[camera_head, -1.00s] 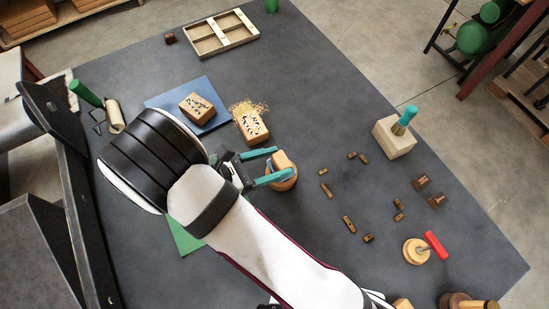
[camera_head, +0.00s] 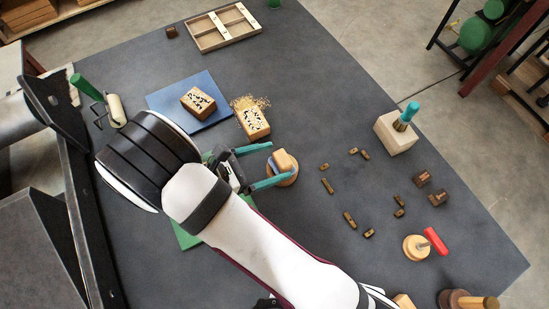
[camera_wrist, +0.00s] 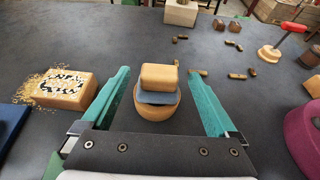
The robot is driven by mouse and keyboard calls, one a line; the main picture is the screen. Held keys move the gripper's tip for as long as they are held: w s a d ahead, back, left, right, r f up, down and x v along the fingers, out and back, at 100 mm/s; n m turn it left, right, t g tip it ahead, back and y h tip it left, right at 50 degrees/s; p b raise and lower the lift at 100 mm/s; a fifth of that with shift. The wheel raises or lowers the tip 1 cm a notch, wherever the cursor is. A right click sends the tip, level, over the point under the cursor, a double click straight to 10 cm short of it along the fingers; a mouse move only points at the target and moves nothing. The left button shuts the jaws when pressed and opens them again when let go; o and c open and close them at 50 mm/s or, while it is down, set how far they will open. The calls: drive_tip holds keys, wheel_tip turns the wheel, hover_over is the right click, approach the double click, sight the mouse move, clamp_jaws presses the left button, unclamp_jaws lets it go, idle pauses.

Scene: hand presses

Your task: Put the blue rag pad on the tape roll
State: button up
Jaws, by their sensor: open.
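The blue rag pad, a light wooden block over a folded blue cloth, rests on the tan round tape roll. In the head view the pad (camera_head: 283,160) sits right of my gripper; in the wrist view the pad (camera_wrist: 157,97) is centred ahead, looking level. The tape roll (camera_wrist: 155,113) shows beneath it, and its edge also shows in the head view (camera_head: 288,182). My gripper (camera_head: 281,161) is open and empty, its teal fingers apart on either side of the pad. In the wrist view the gripper (camera_wrist: 163,72) has clear gaps between both fingers and the pad.
A patterned wooden block (camera_head: 254,122) stands by crumbs behind the gripper; another (camera_head: 198,102) lies on a blue mat (camera_head: 215,89). A pale block with a teal-handled brush (camera_head: 396,136), several small type pieces (camera_head: 350,219) and a red-handled tool (camera_head: 435,241) are right.

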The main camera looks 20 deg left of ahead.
drive_tip(key=v, duration=1.1)
drive_tip(key=w+d+r+m+g, duration=0.2)
drive_tip(key=d+r+m+g, duration=0.15)
drive_tip(key=d+m, duration=0.2)
drive_tip(key=w+d+r+m+g, duration=0.1)
drive_tip(key=d+r+m+g, duration=0.25)
drive_tip(key=d, duration=0.35)
drive_tip(key=s+d+r+m+g+y, duration=0.1)
drive_tip(key=s+d+m+y, duration=0.3)
drive_tip(key=m, duration=0.7)
drive_tip(key=s+d+r+m+g+y, duration=0.1)
drive_tip(key=s+d+r+m+y, duration=0.2)
drive_tip(key=m, duration=0.9)
drive_tip(key=s+d+y, duration=0.2)
drive_tip(key=d+y, duration=0.2)
drive_tip(key=shift+m+g, duration=0.3)
drive_tip(key=shift+g, duration=0.1)
drive_tip(key=shift+s, duration=0.1)
